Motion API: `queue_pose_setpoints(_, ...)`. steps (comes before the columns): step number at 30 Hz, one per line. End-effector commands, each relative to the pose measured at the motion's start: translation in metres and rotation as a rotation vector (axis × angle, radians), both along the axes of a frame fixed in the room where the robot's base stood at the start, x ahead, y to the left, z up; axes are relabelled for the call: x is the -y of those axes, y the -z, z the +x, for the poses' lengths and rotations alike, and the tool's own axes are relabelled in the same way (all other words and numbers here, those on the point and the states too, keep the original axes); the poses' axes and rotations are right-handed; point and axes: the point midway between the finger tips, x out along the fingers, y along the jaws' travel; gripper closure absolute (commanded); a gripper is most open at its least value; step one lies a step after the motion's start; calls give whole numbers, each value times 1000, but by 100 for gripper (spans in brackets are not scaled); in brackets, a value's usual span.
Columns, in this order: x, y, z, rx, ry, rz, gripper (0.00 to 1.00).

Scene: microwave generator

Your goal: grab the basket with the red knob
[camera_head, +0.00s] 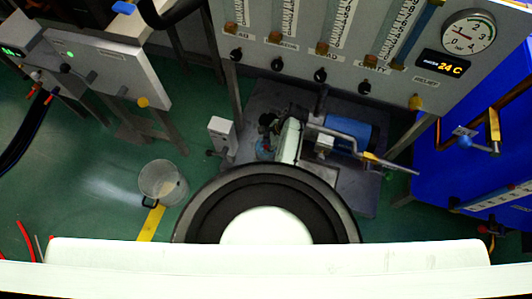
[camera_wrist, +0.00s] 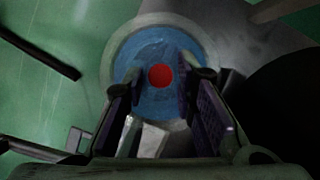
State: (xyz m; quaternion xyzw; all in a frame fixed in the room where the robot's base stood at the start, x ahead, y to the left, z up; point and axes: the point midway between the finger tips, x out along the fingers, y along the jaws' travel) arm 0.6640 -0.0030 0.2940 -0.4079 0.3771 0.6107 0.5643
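In the wrist view a round thing with a pale rim (camera_wrist: 118,45) and a blue face has a red knob (camera_wrist: 160,76) at its middle. I take it to be the basket, though its side walls do not show. My gripper (camera_wrist: 163,88) is open, with one finger on each side of the knob in the picture. I cannot tell how far the fingertips are from the knob. The head view shows neither the red knob nor my gripper.
In the head view a clear bucket (camera_head: 160,181) with a dark handle stands on the green floor. A pump with a blue motor (camera_head: 347,133) sits on a grey base plate. A gauge panel (camera_head: 400,75) and a blue cabinet (camera_head: 475,110) stand at the right.

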Motion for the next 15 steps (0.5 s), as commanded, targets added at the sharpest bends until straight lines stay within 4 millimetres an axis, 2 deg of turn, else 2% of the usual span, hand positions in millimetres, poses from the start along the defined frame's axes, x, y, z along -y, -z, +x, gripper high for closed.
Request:
queue_pose_setpoints(2,0,0,0,0,0,0,75)
queue_pose_setpoints(13,0,-1,0,0,0,0,99)
queue_pose_setpoints(15,0,-1,0,0,0,0,100)
